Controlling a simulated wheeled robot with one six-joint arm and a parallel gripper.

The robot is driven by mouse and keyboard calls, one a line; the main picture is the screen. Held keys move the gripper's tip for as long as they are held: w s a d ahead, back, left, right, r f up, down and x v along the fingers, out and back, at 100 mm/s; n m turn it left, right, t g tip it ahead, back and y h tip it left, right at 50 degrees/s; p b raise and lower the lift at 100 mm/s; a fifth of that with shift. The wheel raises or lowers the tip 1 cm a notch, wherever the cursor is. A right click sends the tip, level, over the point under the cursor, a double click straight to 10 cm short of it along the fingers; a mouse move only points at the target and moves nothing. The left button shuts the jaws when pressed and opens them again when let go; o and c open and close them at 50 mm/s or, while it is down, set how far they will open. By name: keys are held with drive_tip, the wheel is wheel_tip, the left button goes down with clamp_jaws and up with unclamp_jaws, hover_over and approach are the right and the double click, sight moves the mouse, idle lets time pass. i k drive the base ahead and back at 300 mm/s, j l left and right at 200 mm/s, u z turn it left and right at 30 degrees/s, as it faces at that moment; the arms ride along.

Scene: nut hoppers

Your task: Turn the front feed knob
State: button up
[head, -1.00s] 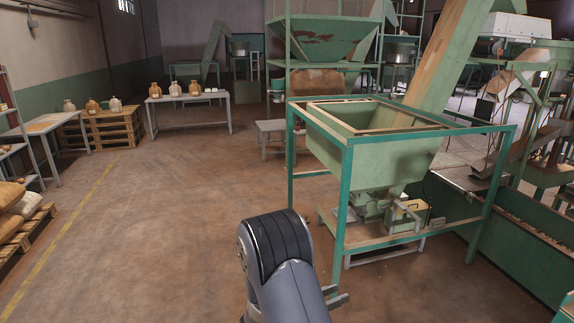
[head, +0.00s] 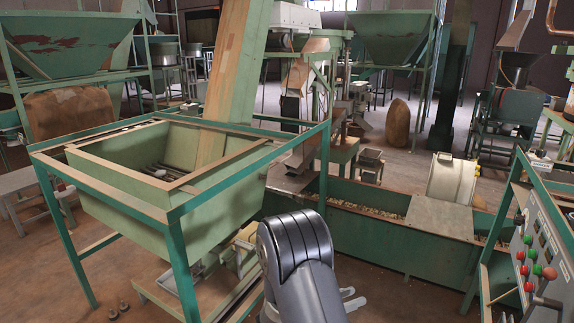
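I cannot make out for certain which part is the front feed knob. In the head view a control panel (head: 542,262) at the right edge carries several red and green buttons and a dark lever-like part. The green feed hopper (head: 190,210) stands in its frame at the left, with a small feeder unit (head: 244,245) under it, partly hidden by my arm. My gripper (head: 352,299) shows only as grey finger tips past my arm at the bottom centre, apart from the panel. Its opening is hidden.
A long green trough (head: 370,240) holding nuts runs behind my arm, with a flat cover (head: 440,217) and a pale drum (head: 452,178) on it. The hopper frame's teal post (head: 183,270) stands left of my arm. Small round pieces (head: 118,308) lie on the floor.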

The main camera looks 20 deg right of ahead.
sight(518, 220)
drive_tip(key=i+l+z, duration=0.25)
drive_tip(key=z, duration=0.15)
drive_tip(key=i+z, duration=0.85)
drive_tip(key=i+j+z, duration=0.15)
drive_tip(key=i+z, duration=0.25)
drive_tip(key=i+l, duration=0.15)
drive_tip(key=i, duration=0.5)
